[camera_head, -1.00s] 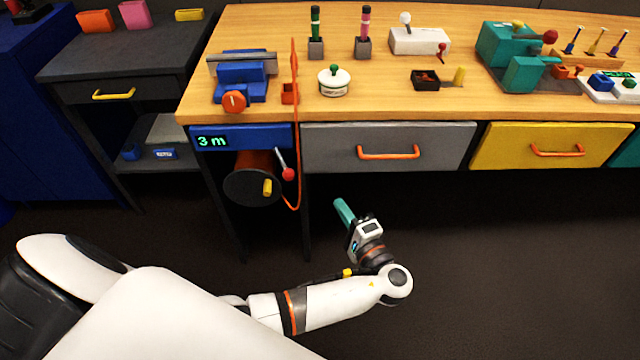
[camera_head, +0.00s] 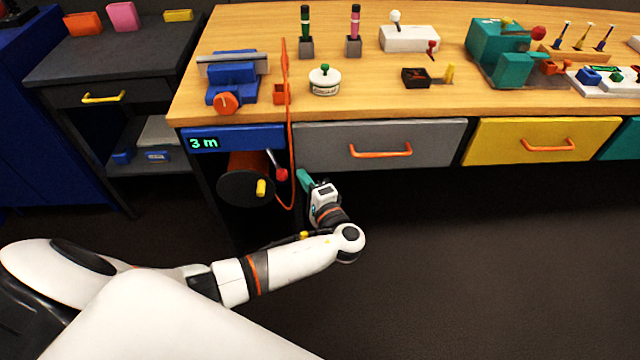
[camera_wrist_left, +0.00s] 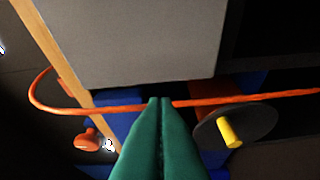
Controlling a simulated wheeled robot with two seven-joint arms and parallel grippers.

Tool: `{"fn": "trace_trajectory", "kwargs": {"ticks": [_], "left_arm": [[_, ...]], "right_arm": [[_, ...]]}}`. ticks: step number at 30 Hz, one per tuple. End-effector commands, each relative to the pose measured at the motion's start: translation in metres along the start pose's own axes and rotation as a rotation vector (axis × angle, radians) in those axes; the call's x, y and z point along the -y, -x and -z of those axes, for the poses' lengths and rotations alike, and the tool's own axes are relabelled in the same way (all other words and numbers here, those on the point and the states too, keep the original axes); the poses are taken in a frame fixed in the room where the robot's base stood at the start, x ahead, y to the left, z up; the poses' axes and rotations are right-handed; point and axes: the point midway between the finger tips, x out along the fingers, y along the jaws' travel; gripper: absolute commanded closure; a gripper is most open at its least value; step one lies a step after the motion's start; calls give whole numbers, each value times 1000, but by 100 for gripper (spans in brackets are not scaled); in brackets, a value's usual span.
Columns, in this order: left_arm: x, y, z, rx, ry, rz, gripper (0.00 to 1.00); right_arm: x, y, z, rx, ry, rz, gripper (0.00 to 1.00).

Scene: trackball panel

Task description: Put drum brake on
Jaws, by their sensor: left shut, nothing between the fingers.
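The brake lever with a red knob (camera_head: 281,174) hangs at the right of the drum (camera_head: 246,188), under the bench's left end. The drum has a dark round face and a yellow crank handle (camera_head: 261,188), which also shows in the wrist view (camera_wrist_left: 230,132). My left gripper (camera_head: 301,174) is shut and empty, its teal fingers just right of the red knob in the head view; I cannot tell whether they touch anything. In the wrist view the shut fingers (camera_wrist_left: 160,101) point towards the space under the bench; I cannot make out the lever there. My right gripper is not in view.
An orange cord (camera_head: 290,140) hangs in a loop between the knob and my fingers in the head view; it crosses the wrist view (camera_wrist_left: 250,98). A blue panel (camera_head: 240,139) reading "3 m" is above the drum. A grey drawer (camera_head: 400,132) is to the right.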

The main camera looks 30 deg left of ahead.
Motion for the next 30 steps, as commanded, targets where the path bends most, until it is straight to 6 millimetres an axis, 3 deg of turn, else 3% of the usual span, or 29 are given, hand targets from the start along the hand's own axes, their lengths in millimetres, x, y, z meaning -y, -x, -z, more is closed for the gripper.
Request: {"fn": "trace_trajectory", "kwargs": {"ticks": [7, 23, 30], "left_arm": [[-1, -3, 15, 1, 1, -1, 100], [-1, -3, 16, 31, 0, -3, 100], [-1, -3, 16, 69, 2, -7, 100]], "right_arm": [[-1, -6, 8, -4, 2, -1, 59], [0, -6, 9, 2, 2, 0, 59], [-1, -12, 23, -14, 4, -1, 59]]}}
